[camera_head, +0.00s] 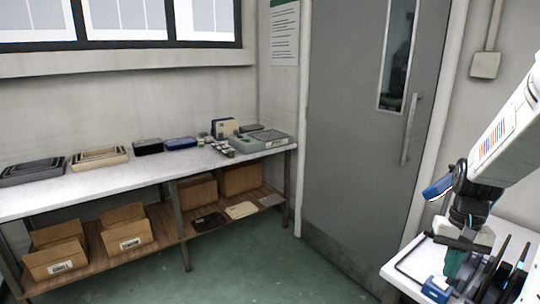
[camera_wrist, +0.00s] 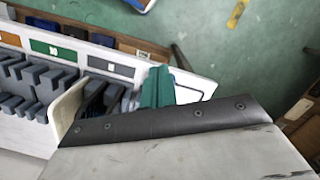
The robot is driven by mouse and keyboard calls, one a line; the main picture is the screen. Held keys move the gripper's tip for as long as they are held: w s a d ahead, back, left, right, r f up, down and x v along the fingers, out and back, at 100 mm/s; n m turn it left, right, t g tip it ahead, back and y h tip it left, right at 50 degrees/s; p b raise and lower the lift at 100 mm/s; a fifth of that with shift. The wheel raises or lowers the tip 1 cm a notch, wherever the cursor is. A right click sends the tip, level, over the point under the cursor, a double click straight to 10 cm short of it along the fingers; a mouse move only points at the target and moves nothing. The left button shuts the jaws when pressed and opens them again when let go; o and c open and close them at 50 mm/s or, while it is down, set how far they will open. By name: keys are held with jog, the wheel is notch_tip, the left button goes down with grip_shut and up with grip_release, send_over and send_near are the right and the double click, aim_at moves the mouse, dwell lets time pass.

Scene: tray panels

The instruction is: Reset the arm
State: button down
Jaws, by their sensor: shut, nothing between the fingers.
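My arm (camera_head: 505,135) comes in from the upper right in the head view and bends downward. My gripper (camera_head: 454,264) hangs at its lower end, with teal fingers close over the white table at the right. In the wrist view the teal fingers of my gripper (camera_wrist: 157,88) sit together, with nothing seen between them. Black rack-like parts beside the gripper partly crowd it in the head view. I cannot tell whether the fingers touch anything.
The near white table (camera_head: 400,276) holds a blue item (camera_head: 436,289) and black upright parts (camera_head: 492,278). A long bench (camera_head: 110,187) with trays stands along the left wall, cardboard boxes (camera_head: 126,229) beneath. A grey door (camera_head: 350,150) is behind. Green floor (camera_head: 245,270) lies clear between.

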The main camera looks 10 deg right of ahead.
jog(key=s+a+r+n+t, duration=0.1)
jog(key=s+a+r+n, duration=0.1)
jog(key=a, duration=0.6)
jog(key=s+a+r+n, duration=0.3)
jog(key=a+r, duration=0.3)
jog(key=a, duration=0.2)
jog(key=s+a+r+n+t+h, duration=0.1)
jog(key=s+a+r, duration=0.3)
jog(key=a, duration=0.4)
jog(key=shift+r+n+t, duration=0.3)
jog(key=shift+r+n, duration=0.05)
jog(key=shift+n, duration=0.35)
